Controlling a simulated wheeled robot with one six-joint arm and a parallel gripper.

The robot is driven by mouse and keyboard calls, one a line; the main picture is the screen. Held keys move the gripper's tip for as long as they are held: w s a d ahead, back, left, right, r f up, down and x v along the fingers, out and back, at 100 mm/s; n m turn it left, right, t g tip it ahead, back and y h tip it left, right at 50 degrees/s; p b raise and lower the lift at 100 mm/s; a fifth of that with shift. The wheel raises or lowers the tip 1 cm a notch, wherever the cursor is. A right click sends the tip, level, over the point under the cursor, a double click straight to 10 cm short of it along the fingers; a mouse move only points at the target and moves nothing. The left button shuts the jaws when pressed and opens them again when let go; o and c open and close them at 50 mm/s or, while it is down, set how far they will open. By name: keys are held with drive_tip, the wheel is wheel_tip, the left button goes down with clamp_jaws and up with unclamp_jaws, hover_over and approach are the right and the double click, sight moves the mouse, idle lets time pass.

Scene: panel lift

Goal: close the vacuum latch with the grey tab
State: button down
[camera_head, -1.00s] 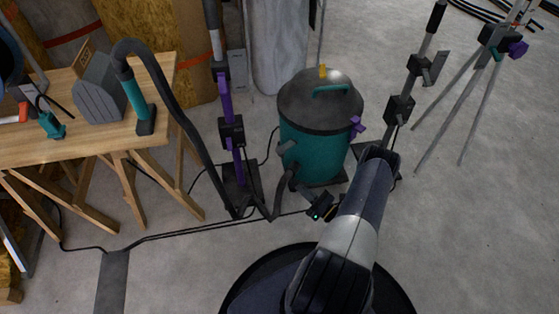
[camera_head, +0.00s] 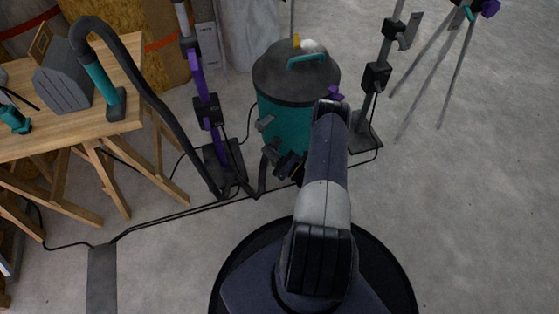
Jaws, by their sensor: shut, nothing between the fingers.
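The vacuum (camera_head: 285,118) is a teal drum with a dark grey lid and a teal handle, standing on the floor at the picture's middle. A latch with a grey tab (camera_head: 263,123) sticks out at the drum's upper left, below the lid rim. A latch with a purple tab (camera_head: 335,92) is at the right side, partly behind my arm. My gripper (camera_head: 288,166) is small and dark, low in front of the drum near the hose inlet, below and right of the grey tab and apart from it. It is shut and empty; my arm partly hides it.
A black hose (camera_head: 150,95) runs from the wooden workbench (camera_head: 75,135) down to the vacuum. A purple post on a stand (camera_head: 203,90) is left of the drum, another dark stand (camera_head: 376,78) right. A cable (camera_head: 160,222) crosses the floor.

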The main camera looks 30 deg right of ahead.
sight(265, 125)
drive_tip(key=shift+w+r+b, duration=0.1)
drive_tip(key=shift+w+r, duration=0.25)
drive_tip(key=shift+r, duration=0.4)
drive_tip(key=shift+w+r+b, duration=0.15)
drive_tip(key=shift+w+r, duration=0.25)
drive_tip(key=shift+r, duration=0.3)
drive_tip(key=shift+w+r+b, duration=0.1)
drive_tip(key=shift+w+r, duration=0.25)
drive_tip(key=shift+r, duration=0.4)
drive_tip(key=shift+r, duration=0.1)
drive_tip(key=shift+r+m, duration=0.15)
drive_tip(key=shift+m, duration=0.35)
